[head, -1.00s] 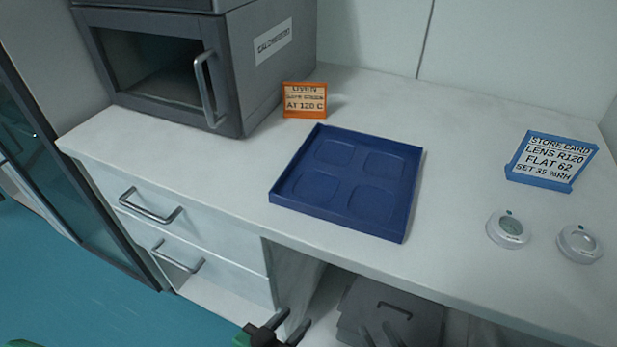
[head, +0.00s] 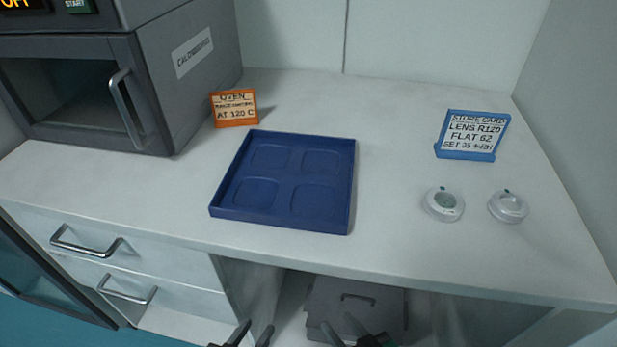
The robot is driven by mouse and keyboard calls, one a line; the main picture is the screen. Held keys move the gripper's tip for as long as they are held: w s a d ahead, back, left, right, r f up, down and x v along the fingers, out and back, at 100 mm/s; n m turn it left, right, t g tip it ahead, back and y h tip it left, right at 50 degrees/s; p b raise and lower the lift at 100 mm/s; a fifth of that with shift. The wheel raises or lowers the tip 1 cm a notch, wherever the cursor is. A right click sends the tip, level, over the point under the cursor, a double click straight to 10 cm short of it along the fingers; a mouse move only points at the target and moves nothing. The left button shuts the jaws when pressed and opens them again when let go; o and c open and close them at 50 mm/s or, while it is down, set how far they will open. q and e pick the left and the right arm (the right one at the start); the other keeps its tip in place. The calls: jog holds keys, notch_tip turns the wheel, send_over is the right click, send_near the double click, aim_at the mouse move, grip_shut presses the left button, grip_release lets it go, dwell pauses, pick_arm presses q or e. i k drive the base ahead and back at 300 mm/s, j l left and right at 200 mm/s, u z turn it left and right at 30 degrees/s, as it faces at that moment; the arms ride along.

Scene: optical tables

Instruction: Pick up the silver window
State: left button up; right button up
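Two small round pieces in pale holders lie on the right of the bench. The left one (head: 443,204) has a dark greenish-grey centre. The right one (head: 508,207) has a paler, silvery centre. I cannot tell for sure which is the silver window. My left gripper (head: 252,335) is at the bottom edge, below the bench front, with its fingers apart and nothing between them. My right gripper (head: 341,330) is also at the bottom edge, fingers apart and empty. Both are well away from the round pieces.
A blue tray (head: 347,203) with several empty recesses lies mid-bench. A blue store card (head: 472,136) stands behind the round pieces. An orange oven card (head: 235,108) and grey oven (head: 190,95) are at left. A grey case (head: 380,303) sits under the bench. Bench between tray and pieces is clear.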

aim_at(443, 204)
jog(key=z, duration=0.55)
jog(key=k+z, duration=0.1)
jog(key=z, duration=0.3)
jog(key=k+j+z, duration=0.1)
jog(key=z, duration=0.3)
jog(key=k+z, duration=0.15)
jog(key=z, duration=0.25)
jog(key=k+z, duration=0.1)
jog(key=z, duration=0.25)
jog(key=k+l, duration=0.2)
jog(key=j+z, duration=0.05)
